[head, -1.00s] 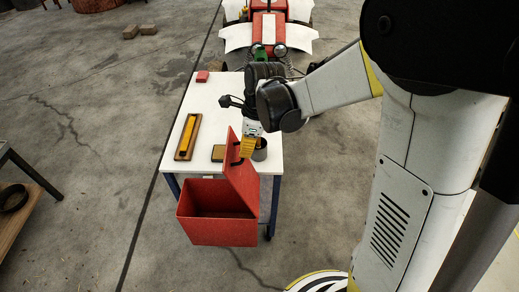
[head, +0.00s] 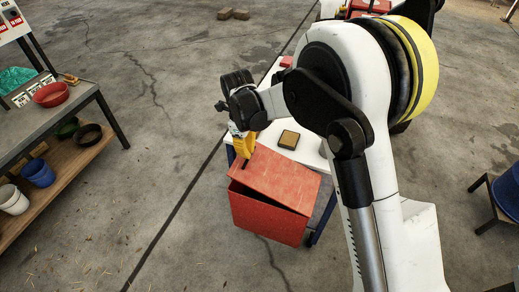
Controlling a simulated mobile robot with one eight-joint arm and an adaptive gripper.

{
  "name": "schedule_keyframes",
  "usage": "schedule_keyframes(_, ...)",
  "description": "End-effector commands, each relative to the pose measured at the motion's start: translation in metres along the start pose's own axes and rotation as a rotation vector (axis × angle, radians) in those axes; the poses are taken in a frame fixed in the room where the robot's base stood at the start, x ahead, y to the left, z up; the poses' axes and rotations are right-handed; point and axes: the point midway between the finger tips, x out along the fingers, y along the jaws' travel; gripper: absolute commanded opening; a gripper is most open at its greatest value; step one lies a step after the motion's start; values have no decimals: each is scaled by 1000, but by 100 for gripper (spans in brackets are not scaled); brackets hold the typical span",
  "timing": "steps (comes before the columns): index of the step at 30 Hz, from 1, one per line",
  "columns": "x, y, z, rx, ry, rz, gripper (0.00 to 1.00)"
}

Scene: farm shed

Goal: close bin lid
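The red bin (head: 265,217) stands in front of the white table in the head view. Its red lid (head: 278,177) is tilted low over the opening, with a dark gap showing along the front and left edges. My gripper (head: 244,150), with yellow fingers, is at the lid's upper left edge, close to or touching it. A dark piece shows at the fingertips against the lid. I cannot see whether the fingers are open or shut.
The white table (head: 308,150) behind the bin holds a small brown-yellow block (head: 289,139). A workbench (head: 45,120) with a red bowl (head: 51,94) and buckets below stands at the left. A blue-topped stool (head: 507,192) is at the right. The floor left of the bin is clear.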

Motion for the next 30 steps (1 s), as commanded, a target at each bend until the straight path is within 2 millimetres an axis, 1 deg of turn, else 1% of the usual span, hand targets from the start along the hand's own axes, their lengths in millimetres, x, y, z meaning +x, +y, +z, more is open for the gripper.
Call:
schedule_keyframes(1, 15, 0, 7, -2, 0, 0, 0)
schedule_keyframes(3, 27, 1, 13, -1, 0, 0, 0)
schedule_keyframes(9, 55, 1, 26, 0, 0, 0, 0)
schedule_keyframes(12, 64, 1, 29, 0, 0, 0, 0)
schedule_keyframes(18, 74, 1, 32, -1, 0, 0, 0)
schedule_keyframes(30, 76, 1, 33, 0, 0, 0, 0)
